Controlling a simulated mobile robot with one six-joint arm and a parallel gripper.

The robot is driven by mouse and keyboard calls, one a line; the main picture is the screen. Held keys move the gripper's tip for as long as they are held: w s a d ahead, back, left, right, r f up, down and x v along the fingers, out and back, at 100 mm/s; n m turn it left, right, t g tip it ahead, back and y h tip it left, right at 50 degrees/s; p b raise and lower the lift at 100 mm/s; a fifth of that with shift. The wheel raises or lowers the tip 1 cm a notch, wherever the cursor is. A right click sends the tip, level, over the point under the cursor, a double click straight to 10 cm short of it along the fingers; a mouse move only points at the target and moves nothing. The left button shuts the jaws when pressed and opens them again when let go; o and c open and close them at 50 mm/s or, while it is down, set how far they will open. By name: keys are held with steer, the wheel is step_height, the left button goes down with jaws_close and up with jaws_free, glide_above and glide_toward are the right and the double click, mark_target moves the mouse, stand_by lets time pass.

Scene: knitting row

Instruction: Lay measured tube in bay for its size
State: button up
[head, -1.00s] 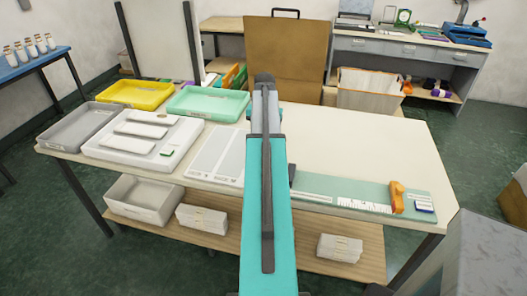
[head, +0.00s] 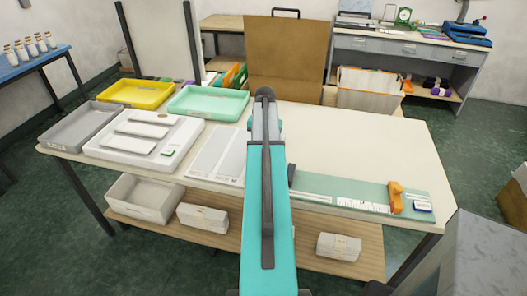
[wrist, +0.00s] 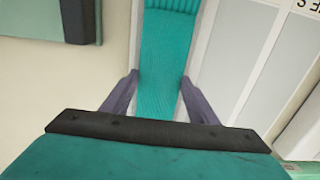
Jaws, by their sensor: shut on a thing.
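A teal knitted tube (wrist: 168,50), ribbed at its far end, runs lengthwise between the two dark fingers of my gripper (wrist: 160,98) in the wrist view. My gripper is shut on it. The tube is above or in the end bay of the white bay board (wrist: 205,45), with a pale strip on each side; I cannot tell if it touches the bay floor. Other grey bays lie to its right, one with a partly cut-off label. In the head view the bay board (head: 216,158) is partly hidden by my arm, which also hides the gripper and tube.
A green measuring board (head: 362,196) with an orange slider (head: 395,196) lies right of my arm. A white slotted tray (head: 186,140) and grey (head: 80,128), yellow (head: 135,93) and mint trays (head: 208,103) stand left. The table's back right is clear.

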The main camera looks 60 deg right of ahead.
steer(key=shift+f, duration=0.4)
steer(key=shift+f, duration=0.15)
steer(key=o, duration=1.1)
steer(key=shift+r, duration=0.25)
step_height(320, 180, up, 12)
steer(key=b, duration=0.2)
stand_by(0.6)
